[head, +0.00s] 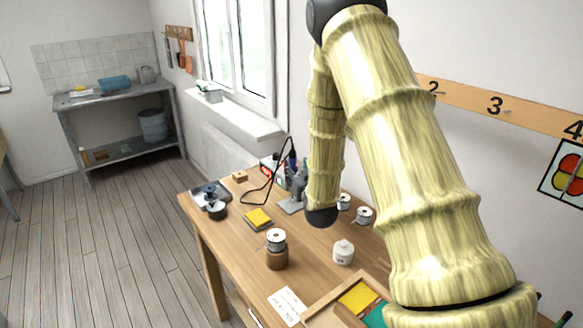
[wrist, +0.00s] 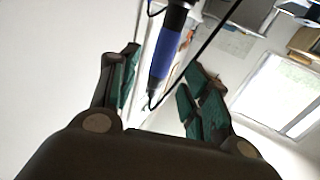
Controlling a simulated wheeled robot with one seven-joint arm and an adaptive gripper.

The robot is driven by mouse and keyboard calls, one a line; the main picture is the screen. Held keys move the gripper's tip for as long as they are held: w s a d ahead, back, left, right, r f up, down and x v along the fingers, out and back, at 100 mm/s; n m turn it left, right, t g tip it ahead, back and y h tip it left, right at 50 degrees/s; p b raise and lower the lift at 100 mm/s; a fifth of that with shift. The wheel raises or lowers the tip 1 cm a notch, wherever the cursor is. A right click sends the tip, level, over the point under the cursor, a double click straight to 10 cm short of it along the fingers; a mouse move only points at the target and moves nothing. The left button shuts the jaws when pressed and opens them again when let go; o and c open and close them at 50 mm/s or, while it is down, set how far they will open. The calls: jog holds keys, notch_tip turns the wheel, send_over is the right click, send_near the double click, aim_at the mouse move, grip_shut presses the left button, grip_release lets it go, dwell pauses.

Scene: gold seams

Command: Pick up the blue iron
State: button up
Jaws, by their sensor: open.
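The blue iron (wrist: 168,52) shows in the wrist view as a blue handle with a dark narrow tip and a black cord beside it. It appears between the two green-padded fingers of my gripper (wrist: 160,88), which stand apart with visible gaps on both sides of the iron. How far the iron lies from the fingers in depth is hard to tell. In the head view a small dark-blue upright shape, likely the iron (head: 293,164), shows above a grey stand (head: 292,204), just left of my arm.
A black cord (head: 262,188) loops beside the stand. The wall and window lie close behind.

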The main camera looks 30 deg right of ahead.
aim_at(294, 159)
jog(key=shift+w+d, duration=0.1)
jog(key=shift+w, duration=0.2)
jog(key=shift+w+d+r+p, duration=0.15)
jog(key=shift+w+r+p, duration=0.2)
jog(key=shift+w+p, duration=0.05)
jog(key=x, duration=0.1)
jog(key=p+x, duration=0.1)
jog(key=x, duration=0.1)
jog(key=shift+r, duration=0.3)
jog(key=shift+w+d+f+p, duration=0.15)
jog(key=shift+w+p, duration=0.25)
jog(key=shift+w, duration=0.2)
grip_shut()
